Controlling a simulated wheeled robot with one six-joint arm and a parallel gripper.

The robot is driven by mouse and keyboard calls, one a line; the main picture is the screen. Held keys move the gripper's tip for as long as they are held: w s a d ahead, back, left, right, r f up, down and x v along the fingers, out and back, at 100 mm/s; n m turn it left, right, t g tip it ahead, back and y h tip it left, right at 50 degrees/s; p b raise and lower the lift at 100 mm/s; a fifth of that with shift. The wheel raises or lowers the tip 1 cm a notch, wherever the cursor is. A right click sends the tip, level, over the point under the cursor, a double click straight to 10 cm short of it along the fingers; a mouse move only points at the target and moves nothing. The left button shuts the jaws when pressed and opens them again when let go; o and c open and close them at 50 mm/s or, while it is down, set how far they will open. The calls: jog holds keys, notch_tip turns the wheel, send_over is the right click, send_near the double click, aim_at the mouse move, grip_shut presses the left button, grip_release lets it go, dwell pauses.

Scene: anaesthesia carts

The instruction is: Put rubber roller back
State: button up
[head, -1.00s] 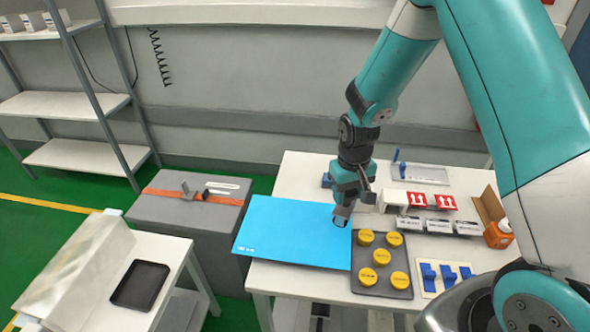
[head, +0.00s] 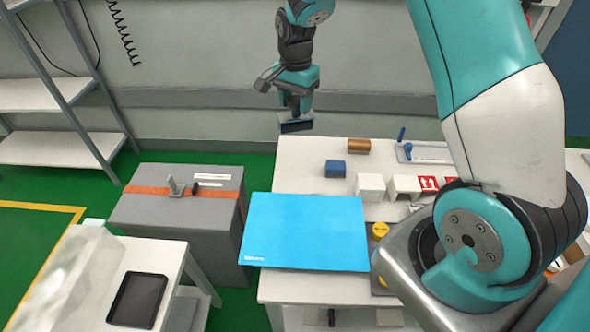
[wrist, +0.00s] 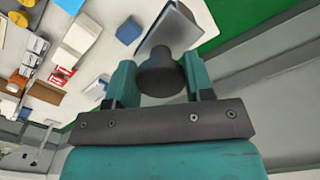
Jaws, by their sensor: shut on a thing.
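My gripper (head: 296,108) is high above the far left edge of the white table (head: 300,160). It is shut on a dark tool (head: 296,126), which I take as the rubber roller. In the wrist view my gripper (wrist: 160,72) has its two teal fingers on either side of the tool's dark round grip. The tool's wide grey head (wrist: 175,28) points away from the fingers; its exact shape is unclear. The tool hangs clear of the table. A bright blue sheet (head: 305,232) lies at the table's front left.
A blue block (head: 335,169), a brown block (head: 358,146) and white boxes (head: 370,186) stand on the table. A grey case (head: 165,223) with an orange strap stands left of the table.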

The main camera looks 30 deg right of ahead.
jog(key=r+m, duration=0.1)
jog(key=w+r+m, duration=0.1)
jog(key=shift+d+r+m, duration=0.2)
jog(key=shift+d+m, duration=0.1)
jog(key=shift+d, duration=0.1)
jog(key=shift+w+m, duration=0.1)
jog(key=shift+m, duration=0.2)
notch_tip(320, 180, down, 19)
jog(key=p, duration=0.5)
jog(key=shift+f, duration=0.3)
jog(key=shift+f, duration=0.2)
jog(key=o, duration=0.8)
jog(key=shift+o, duration=0.2)
jog(key=shift+r, duration=0.15)
